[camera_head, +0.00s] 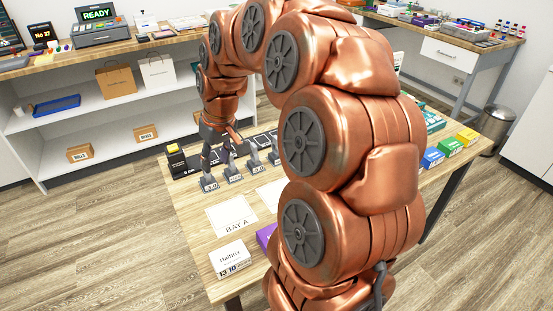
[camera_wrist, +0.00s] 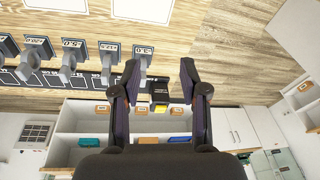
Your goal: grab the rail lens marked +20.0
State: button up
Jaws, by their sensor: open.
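A row of grey rail lenses on stands with small dark labels lies along the table. In the wrist view they appear upside down, left of my gripper (camera_wrist: 159,71). The label on one rail lens (camera_wrist: 38,46) seems to read +20.0, but it is too small to be sure. The nearest rail lens (camera_wrist: 143,53) stands close beside the left finger; another rail lens (camera_wrist: 73,55) seems marked -5.0. My gripper is open, its fingers spread, with no lens between them. In the head view my gripper (camera_head: 219,146) is over the row's left end, partly hiding things behind it.
A black box with a yellow top (camera_head: 176,160) stands at the table's left corner, near my gripper. A BAY A sheet (camera_head: 231,213) and a white box (camera_head: 229,260) lie nearer the front. Coloured boxes (camera_head: 433,158) stand at the right. My arm hides the table's middle.

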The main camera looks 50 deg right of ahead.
jog(key=w+d+f+m+t+b, duration=0.1)
jog(key=w+d+f, duration=0.1)
jog(key=d, duration=0.5)
jog(key=w+d+f+m+b, duration=0.1)
jog(key=w+d+f, duration=0.15)
jog(key=d, duration=0.45)
jog(key=m+t+h+b, duration=0.1)
jog(key=h+b, duration=0.1)
send_over(276, 143)
jog(key=s, duration=0.2)
jog(key=x, duration=0.2)
jog(key=shift+s+d+f, duration=0.1)
jog(key=shift+f, duration=0.25)
jog(key=x, duration=0.2)
jog(key=p+x, duration=0.1)
jog(key=x, duration=0.3)
jog(key=shift+s+f, duration=0.2)
jog(key=shift+f, duration=0.15)
jog(key=shift+w+f, duration=0.25)
jog(key=shift+f, duration=0.3)
grip_shut()
